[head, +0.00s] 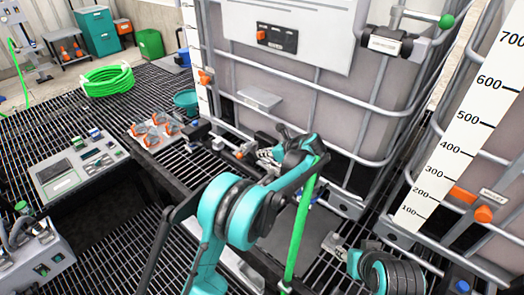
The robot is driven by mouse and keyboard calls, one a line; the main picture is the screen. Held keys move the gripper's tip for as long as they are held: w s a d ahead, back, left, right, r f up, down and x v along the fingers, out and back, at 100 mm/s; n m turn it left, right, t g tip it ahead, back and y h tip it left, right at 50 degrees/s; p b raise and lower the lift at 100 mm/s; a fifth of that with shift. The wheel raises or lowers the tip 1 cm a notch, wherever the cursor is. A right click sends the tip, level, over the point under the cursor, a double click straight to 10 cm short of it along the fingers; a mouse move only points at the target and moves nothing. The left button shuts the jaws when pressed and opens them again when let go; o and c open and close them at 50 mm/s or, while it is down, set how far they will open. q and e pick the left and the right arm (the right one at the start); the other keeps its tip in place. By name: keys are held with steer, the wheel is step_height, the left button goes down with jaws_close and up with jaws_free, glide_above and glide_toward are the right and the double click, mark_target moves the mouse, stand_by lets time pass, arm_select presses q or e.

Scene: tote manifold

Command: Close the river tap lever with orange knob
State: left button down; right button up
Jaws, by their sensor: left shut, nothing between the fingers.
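A small orange knob (239,154) shows low in front of the middle tote, just left of my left gripper. It seems to belong to a tap there, but the lever is partly hidden and I cannot tell its angle. My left gripper (266,156) is shut and empty, its fingers pointing left toward the knob. I cannot tell whether they touch it. Another orange knob (484,214) is on the right tote. I cannot read a river label on any tap. My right gripper (334,246) is low at the right over the grating; its opening is unclear.
The caged middle tote (300,95) and a white level scale (463,135) stand behind. A green hose (301,235) hangs beside my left arm. A tray with orange-and-grey fittings (156,132), a control panel (80,165) and a coiled green hose (108,80) lie left. Open grating lies between.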

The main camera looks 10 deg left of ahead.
mark_target(248, 150)
arm_select(q)
steer(key=b+x, duration=0.1)
steer(key=x, duration=0.7)
steer(key=shift+b, duration=0.3)
